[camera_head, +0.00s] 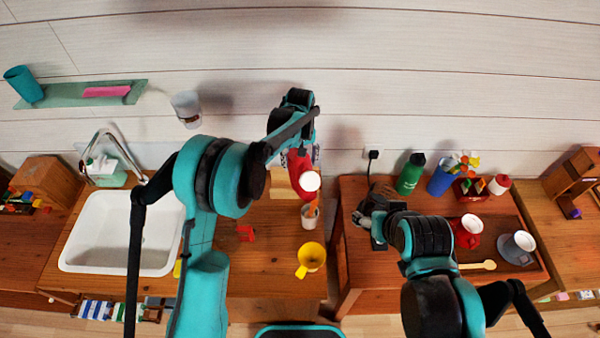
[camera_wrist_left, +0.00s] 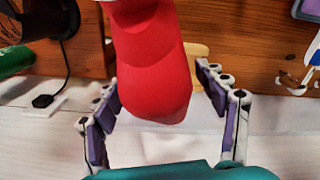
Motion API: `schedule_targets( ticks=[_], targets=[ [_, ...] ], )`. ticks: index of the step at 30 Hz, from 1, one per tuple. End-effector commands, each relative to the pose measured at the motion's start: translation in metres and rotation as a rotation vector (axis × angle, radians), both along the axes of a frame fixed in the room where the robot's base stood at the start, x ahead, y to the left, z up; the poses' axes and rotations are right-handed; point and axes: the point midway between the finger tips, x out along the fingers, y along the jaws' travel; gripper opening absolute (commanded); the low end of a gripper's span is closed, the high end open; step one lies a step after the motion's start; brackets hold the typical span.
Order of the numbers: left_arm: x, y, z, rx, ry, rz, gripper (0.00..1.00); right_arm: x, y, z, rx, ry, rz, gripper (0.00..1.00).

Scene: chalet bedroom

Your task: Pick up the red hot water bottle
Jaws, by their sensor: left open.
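The red hot water bottle (camera_head: 296,170) stands near the back of the sink counter, with a white top (camera_head: 310,181) toward the camera. My left gripper (camera_head: 300,152) reaches over it from the wall side. In the left wrist view the red bottle (camera_wrist_left: 155,70) lies between the two spread fingers of my left gripper (camera_wrist_left: 158,92). A gap shows on both sides, wider toward the right finger. The bottle's far end is cut off by that view's top edge. My right gripper (camera_head: 372,212) is low over the right table, and its fingers are too dark and small to read.
A light cup (camera_head: 309,217) stands just in front of the bottle, with a yellow mug (camera_head: 311,257) nearer. A white sink (camera_head: 122,233) fills the left. The wall is close behind.

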Motion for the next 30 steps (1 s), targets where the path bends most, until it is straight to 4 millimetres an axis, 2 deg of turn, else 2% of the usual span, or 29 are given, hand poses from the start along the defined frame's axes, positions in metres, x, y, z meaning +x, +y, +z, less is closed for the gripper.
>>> schedule_targets(
  ticks=[6,12,14,15,25,30],
  targets=[
    [0.000,0.000,-0.001,0.000,0.000,0.000,0.72,0.000,0.000,0.000,0.000,0.000,0.000,0.68],
    [0.000,0.000,-0.001,0.000,0.000,0.000,0.20,0.000,0.000,0.000,0.000,0.000,0.000,0.68],
    [0.000,0.000,-0.001,0.000,0.000,0.000,0.04,0.000,0.000,0.000,0.000,0.000,0.000,0.68],
    [0.000,0.000,-0.001,0.000,0.000,0.000,0.00,0.000,0.000,0.000,0.000,0.000,0.000,0.68],
    [0.000,0.000,0.002,0.000,0.000,0.000,0.00,0.000,0.000,0.000,0.000,0.000,0.000,0.68],
    [0.000,0.000,0.014,0.000,0.000,0.000,0.00,0.000,0.000,0.001,0.000,0.000,0.000,0.68]
  ],
)
